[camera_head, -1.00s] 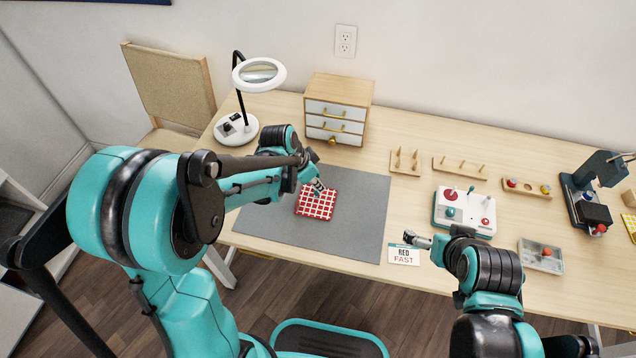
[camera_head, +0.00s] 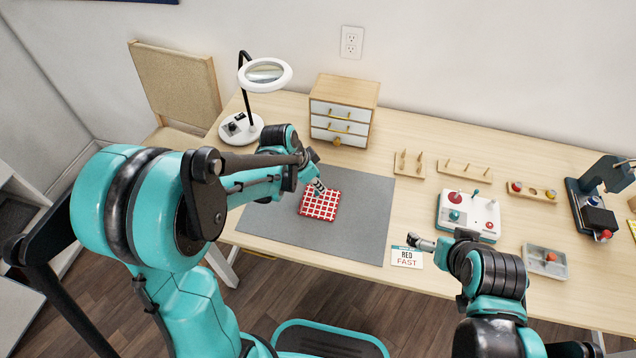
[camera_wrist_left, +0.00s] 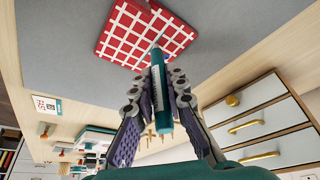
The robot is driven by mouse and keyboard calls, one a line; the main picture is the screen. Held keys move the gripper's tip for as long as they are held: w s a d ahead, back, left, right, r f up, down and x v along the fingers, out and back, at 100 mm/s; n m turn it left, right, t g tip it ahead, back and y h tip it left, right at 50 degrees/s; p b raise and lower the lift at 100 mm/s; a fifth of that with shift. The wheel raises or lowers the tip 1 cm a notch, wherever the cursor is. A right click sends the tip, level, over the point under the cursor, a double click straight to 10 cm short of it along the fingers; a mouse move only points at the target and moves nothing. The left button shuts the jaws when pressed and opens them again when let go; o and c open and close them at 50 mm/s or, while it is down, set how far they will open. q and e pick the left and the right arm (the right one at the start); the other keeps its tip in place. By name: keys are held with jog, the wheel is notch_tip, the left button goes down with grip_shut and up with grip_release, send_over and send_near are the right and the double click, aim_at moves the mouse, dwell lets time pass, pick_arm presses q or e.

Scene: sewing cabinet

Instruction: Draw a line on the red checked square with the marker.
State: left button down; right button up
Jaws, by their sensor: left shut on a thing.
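The red checked square (camera_head: 320,206) lies flat on the grey mat (camera_head: 362,225). It also shows in the left wrist view (camera_wrist_left: 130,35). My left gripper (camera_head: 317,183) is over the square's upper edge. In the left wrist view its fingers (camera_wrist_left: 167,85) are shut on a teal marker (camera_wrist_left: 160,95), whose pale tip points at the square's near edge. I cannot tell whether the tip touches the cloth, and no drawn line is clear. My right gripper (camera_head: 420,242) is above the table's front part, right of the mat; its fingers are too small to read.
A wooden drawer box (camera_head: 343,110) and a magnifier lamp (camera_head: 264,75) stand behind the mat. A card reading "RED FAST" (camera_head: 407,257) lies to its right. A control box (camera_head: 468,215), peg racks and a sewing machine (camera_head: 600,195) stand farther right.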

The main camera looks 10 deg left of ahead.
pick_arm(q)
jog(key=shift+a, duration=0.95)
dwell(0.8)
jog(key=shift+r, duration=0.3)
dwell(0.8)
jog(key=shift+r+p, duration=1.9)
jog(key=shift+r, duration=0.3)
